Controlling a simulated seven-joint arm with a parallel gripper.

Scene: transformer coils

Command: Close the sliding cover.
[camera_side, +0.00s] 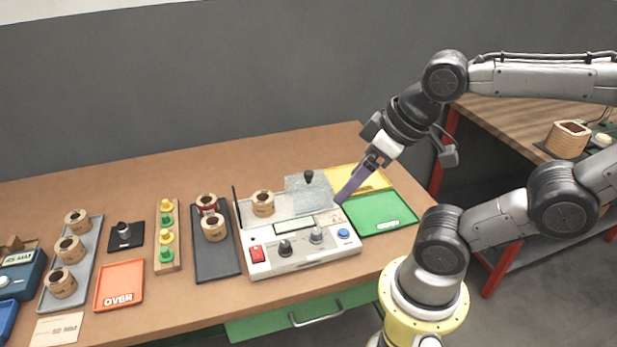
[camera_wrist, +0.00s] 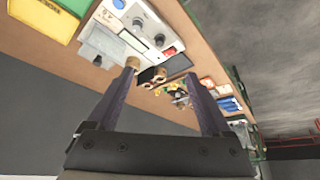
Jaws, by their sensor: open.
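The sliding cover is a grey translucent plate (camera_side: 309,190) with a black knob (camera_side: 308,176), at the back right of the white tester (camera_side: 300,252) in the side view. A coil (camera_side: 263,204) stands on the tester's bed, left of the cover and uncovered. In the wrist view the cover (camera_wrist: 101,45) lies left of the left finger, with the coil (camera_wrist: 131,63) near that fingertip. My gripper (camera_side: 341,199) is open and empty, just right of the cover in the side view. In the wrist view its two purple fingers (camera_wrist: 164,78) are wide apart. Whether a finger touches the cover, I cannot tell.
A green tray (camera_side: 380,212) and a yellow tray (camera_side: 352,178) lie right of the tester. A dark tray (camera_side: 216,250) with coils lies left of it, then a peg block (camera_side: 166,240) and an orange tray (camera_side: 120,285). Bare tabletop lies behind the tester.

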